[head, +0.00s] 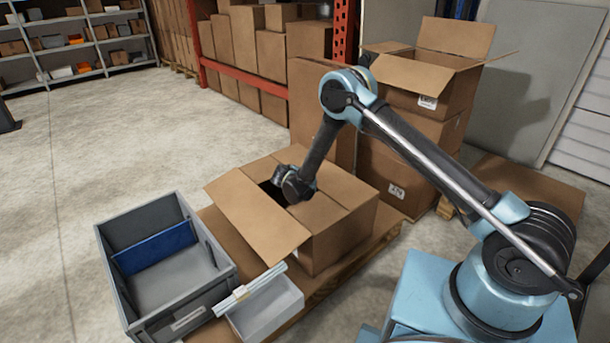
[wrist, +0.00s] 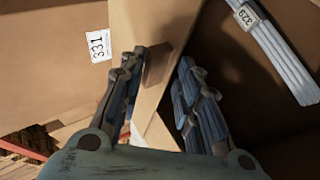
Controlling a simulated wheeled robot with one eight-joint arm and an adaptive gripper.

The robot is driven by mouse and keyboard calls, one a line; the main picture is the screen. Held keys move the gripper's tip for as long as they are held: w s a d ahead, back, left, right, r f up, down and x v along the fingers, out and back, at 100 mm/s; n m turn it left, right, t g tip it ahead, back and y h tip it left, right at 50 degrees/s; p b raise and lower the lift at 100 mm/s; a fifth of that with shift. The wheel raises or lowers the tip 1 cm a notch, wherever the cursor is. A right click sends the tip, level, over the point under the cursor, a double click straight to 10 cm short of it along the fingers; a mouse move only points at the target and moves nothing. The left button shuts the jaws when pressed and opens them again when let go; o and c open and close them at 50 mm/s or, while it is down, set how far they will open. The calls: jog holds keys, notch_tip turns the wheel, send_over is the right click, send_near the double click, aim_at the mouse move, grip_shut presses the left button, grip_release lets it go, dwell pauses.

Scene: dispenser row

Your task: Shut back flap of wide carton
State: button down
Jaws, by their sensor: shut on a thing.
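The wide carton (head: 340,232) is a brown box on a pallet, centre of the head view. Its near-left flap (head: 252,212) slants outward, its right-hand flaps (head: 338,180) lie nearly flat, and a dark gap shows between them. My gripper (head: 290,186) is over that gap, its fingertips hidden from the head view. In the wrist view its two ribbed fingers (wrist: 160,95) stand either side of a cardboard panel edge (wrist: 156,70) and are shut on it. Which panel this is cannot be told for sure.
A grey crate (head: 185,300) with a blue divider stands at left, beside a white box (head: 268,308) with a banded bundle (head: 248,290). Stacked cartons (head: 420,125) stand behind right, before a red rack (head: 255,82).

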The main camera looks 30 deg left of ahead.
jog(key=shift+s+f, duration=0.3)
jog(key=shift+f, duration=0.25)
jog(key=c, duration=1.5)
grip_release()
jog(key=shift+f, duration=0.15)
jog(key=shift+o, duration=0.3)
jog(key=shift+w+a+f, duration=0.1)
jog(key=shift+a+f, duration=0.05)
jog(key=shift+f, duration=0.15)
jog(key=shift+w+r, duration=0.1)
jog(key=shift+r, duration=0.1)
jog(key=shift+r, duration=0.1)
jog(key=a+v, duration=0.1)
jog(key=v, duration=1)
jog(key=shift+s+d+r, duration=0.25)
jog(key=shift+s+d, duration=0.1)
jog(key=shift+d, duration=0.2)
